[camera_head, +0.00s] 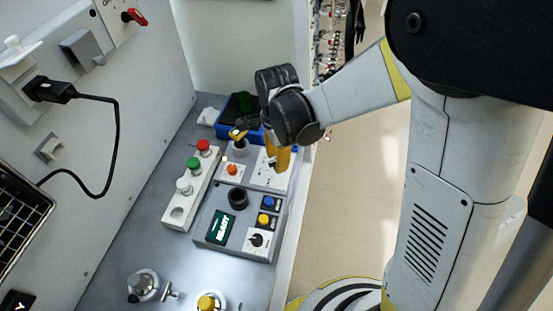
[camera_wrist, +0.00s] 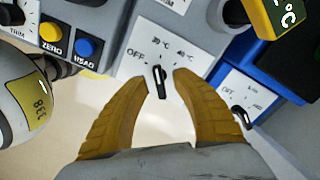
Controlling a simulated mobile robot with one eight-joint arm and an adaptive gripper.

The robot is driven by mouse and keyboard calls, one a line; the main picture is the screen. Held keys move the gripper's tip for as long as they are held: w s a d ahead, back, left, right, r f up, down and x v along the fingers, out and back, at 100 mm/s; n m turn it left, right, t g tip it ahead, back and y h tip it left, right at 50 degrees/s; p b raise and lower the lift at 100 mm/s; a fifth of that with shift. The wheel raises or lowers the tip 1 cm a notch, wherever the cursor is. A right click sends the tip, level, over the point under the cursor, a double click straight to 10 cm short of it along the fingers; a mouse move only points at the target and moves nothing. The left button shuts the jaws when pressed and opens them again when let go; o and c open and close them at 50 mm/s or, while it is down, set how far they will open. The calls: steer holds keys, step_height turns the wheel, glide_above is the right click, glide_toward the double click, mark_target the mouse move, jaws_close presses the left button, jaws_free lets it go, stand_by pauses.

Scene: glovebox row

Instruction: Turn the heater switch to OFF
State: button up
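The heater switch (camera_wrist: 160,82) is a black rotary knob on a white plate (camera_wrist: 190,35) marked OFF at left, 30 °C at top and 40 °C at right. Its small white mark appears to point up, toward 30 °C rather than OFF. My gripper (camera_wrist: 160,80) is open, with one yellow finger on each side of the knob's lower end. Gaps show between the fingertips and the knob; I see no contact. In the head view, my gripper (camera_head: 281,157) is over the white plate (camera_head: 268,178) and hides most of the knob.
In the wrist view, a second black knob (camera_wrist: 241,117) sits close right of my right finger. A blue button (camera_wrist: 88,47) and yellow button (camera_wrist: 50,32) lie left. In the head view, a READY box (camera_head: 222,227) and a button strip (camera_head: 177,212) stand nearby.

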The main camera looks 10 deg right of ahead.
steer(key=shift+f, duration=0.1)
jaws_close()
steer(key=shift+n, duration=0.3)
steer(key=n, duration=0.3)
steer(key=shift+b, duration=0.4)
steer(key=shift+s+n, duration=0.1)
steer(key=shift+n, duration=1.8)
